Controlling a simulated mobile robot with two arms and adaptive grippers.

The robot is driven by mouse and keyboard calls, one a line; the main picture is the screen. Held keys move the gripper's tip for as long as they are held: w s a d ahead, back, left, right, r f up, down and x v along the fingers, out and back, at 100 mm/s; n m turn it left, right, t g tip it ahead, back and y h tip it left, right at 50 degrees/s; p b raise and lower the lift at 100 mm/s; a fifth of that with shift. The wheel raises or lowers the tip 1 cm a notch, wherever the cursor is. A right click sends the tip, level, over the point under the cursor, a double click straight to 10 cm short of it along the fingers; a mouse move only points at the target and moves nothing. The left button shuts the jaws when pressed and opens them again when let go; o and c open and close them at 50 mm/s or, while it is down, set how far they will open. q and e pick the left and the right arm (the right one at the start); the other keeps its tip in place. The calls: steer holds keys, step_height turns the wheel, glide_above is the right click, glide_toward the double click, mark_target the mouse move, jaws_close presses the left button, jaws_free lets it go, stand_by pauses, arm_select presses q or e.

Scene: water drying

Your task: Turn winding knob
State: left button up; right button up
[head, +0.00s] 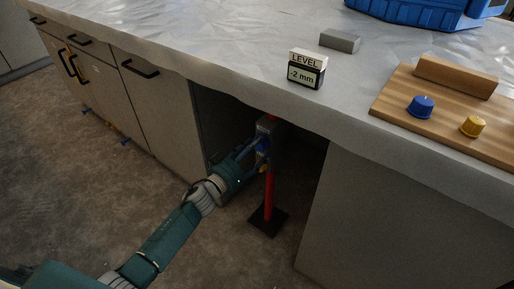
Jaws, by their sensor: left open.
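A red prop post (268,196) stands on a black base plate (267,222) in the open bay under the counter. A grey housing (266,126) sits near its top, below the counter edge. My left gripper (262,151) reaches in from the left, its blue fingers at the housing and the upper post. It is open; I cannot tell whether the fingers touch anything. I cannot make out the winding knob clearly; the gripper covers part of that area. My right gripper is not in view.
The counter (215,45) overhangs the bay, with cabinets on both sides. On it are a level display (306,74) reading -2 mm, a grey block (340,41), a blue crate (420,12), and a wooden board (395,103) with a blue knob (421,106) and a yellow knob (473,126).

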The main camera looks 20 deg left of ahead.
arm_select(q)
steer(key=c, duration=1.2)
steer(key=shift+o, duration=0.2)
